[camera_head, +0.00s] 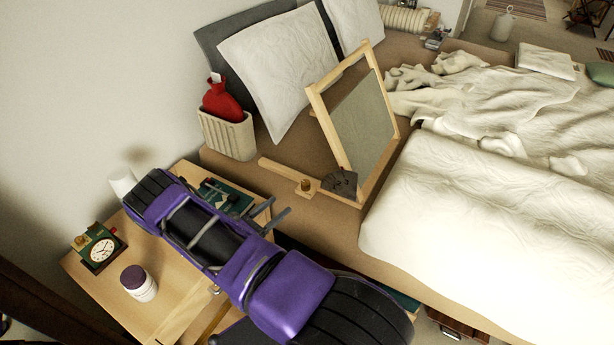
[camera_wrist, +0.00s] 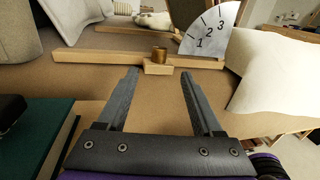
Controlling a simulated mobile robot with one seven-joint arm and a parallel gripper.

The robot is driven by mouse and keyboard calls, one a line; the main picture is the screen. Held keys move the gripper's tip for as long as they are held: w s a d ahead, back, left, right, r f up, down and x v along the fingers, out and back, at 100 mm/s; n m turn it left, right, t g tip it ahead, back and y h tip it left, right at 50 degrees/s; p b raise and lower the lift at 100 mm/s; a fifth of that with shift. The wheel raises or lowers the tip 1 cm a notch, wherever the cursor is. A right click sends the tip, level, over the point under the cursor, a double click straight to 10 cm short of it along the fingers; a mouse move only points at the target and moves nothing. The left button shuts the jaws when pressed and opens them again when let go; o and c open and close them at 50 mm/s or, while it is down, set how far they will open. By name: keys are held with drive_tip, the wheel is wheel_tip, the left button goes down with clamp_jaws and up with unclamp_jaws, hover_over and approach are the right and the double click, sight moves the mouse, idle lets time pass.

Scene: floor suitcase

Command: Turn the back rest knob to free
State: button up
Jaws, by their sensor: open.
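The back rest (camera_head: 358,120) is a pale wooden frame with a greyish panel, standing tilted up on the bed board. A wooden rail (camera_head: 275,170) runs along its foot. The knob (camera_head: 306,185) is a small brass cylinder on a wooden block on that rail; it also shows in the wrist view (camera_wrist: 159,53). Beside it is a quarter-round scale plate (camera_head: 340,182), pale in the wrist view (camera_wrist: 212,30) with marks 1, 2 and 3. My gripper (camera_head: 279,209) is open and empty, short of the knob. In the wrist view the knob lies between and beyond the fingertips (camera_wrist: 159,73).
A bedside table (camera_head: 185,310) under my arm holds a clock (camera_head: 101,247), a jar (camera_head: 139,283) and a dark green book (camera_head: 228,197). A ribbed bin (camera_head: 228,137) with a red bottle (camera_head: 221,103), pillows (camera_head: 280,70) and a crumpled white duvet (camera_head: 490,210) surround the back rest.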

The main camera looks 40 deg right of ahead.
sight(312, 183)
drive_tip(key=w+d, duration=0.1)
drive_tip(key=d, duration=0.4)
drive_tip(key=w+d, duration=0.1)
drive_tip(key=d, duration=0.5)
drive_tip(key=w+d, duration=0.1)
drive_tip(key=d, duration=0.4)
drive_tip(key=shift+w+d, duration=0.15)
drive_tip(key=shift+d, duration=0.05)
clamp_jaws()
